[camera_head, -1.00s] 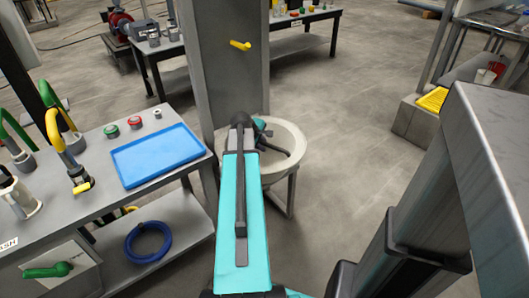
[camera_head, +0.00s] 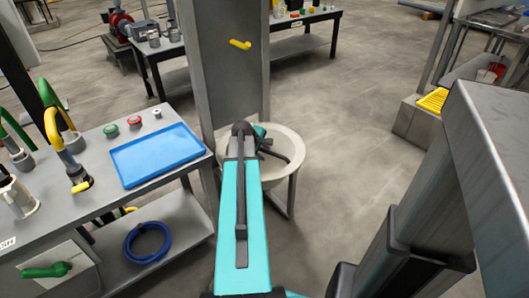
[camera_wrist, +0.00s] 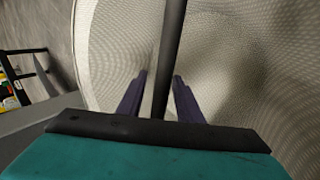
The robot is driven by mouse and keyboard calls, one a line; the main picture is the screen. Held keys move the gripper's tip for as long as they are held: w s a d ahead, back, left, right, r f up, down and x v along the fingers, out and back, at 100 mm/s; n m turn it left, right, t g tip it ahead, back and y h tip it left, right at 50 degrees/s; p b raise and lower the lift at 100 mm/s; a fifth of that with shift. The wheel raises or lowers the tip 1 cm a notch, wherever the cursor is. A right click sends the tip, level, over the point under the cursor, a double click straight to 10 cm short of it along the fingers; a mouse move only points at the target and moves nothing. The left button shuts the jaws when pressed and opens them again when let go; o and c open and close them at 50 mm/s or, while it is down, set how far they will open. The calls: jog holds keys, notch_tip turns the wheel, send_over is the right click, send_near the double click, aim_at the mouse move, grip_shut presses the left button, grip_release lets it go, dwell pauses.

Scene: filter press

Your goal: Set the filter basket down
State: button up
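The fingers appear shut on the handle, though a narrow gap shows beside the bar. Grey stand legs (camera_head: 291,198) show beneath the basket; contact between basket and stand cannot be made out.
A grey bench (camera_head: 100,207) at the left carries a blue tray (camera_head: 157,155), buttons and hooked handles. The grey column (camera_head: 225,65) with a yellow peg (camera_head: 240,44) stands just behind the basket. Open floor (camera_head: 345,120) lies to the right.

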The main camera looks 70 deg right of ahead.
jog(key=shift+r, duration=0.1)
jog(key=p+v, duration=0.2)
jog(key=v, duration=1)
jog(key=shift+r, duration=0.1)
dwell(0.5)
jog(key=shift+s, duration=0.15)
